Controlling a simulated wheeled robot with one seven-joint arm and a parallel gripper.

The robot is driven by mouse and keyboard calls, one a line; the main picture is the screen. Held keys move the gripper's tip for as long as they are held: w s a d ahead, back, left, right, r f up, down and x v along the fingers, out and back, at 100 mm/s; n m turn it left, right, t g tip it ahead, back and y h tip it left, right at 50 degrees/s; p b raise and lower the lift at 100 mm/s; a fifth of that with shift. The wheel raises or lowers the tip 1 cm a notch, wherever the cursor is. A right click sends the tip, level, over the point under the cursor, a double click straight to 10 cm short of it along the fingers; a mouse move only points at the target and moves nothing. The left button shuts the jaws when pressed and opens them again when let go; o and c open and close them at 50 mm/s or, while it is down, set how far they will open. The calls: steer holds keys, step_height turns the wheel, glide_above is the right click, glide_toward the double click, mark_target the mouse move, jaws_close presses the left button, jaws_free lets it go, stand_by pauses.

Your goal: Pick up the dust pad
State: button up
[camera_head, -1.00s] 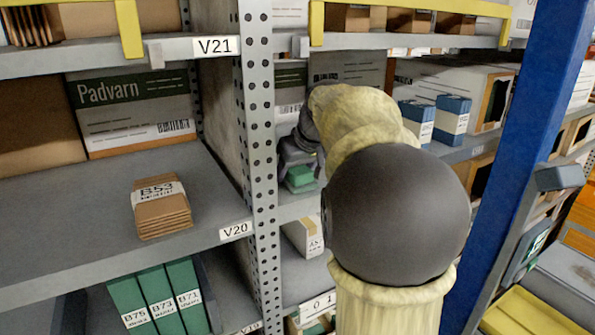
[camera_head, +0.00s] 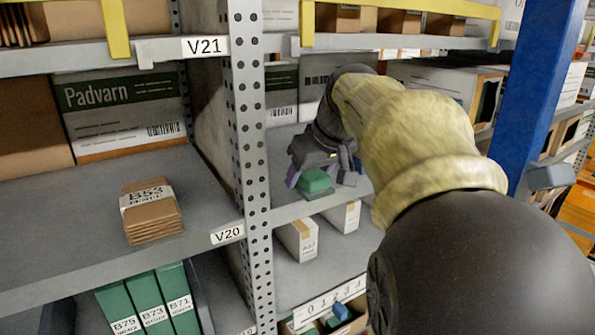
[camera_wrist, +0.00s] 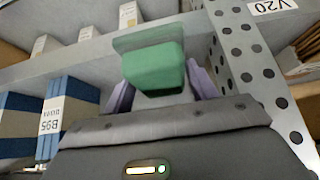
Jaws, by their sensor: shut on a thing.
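The dust pad appears to be the green block (camera_head: 315,182) at the end of my arm. In the wrist view the green pad (camera_wrist: 153,66) sits between two pale purple fingers. My gripper (camera_head: 314,177) is shut on it. In the head view the pad is at the front edge of the shelf right of the perforated post. I cannot tell whether the pad touches that shelf. The gripper body hides part of it.
The perforated post (camera_head: 247,150) stands close left of my gripper. A brown B53 stack (camera_head: 150,212) lies on the V20 shelf. White boxes (camera_head: 297,239) stand on the shelf below. A blue upright (camera_head: 540,90) rises at right.

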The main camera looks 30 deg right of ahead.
steer(key=s+b, duration=0.1)
steer(key=s, duration=0.9)
steer(key=shift+d+b, duration=0.2)
steer(key=shift+b, duration=0.15)
steer(key=shift+w, duration=0.1)
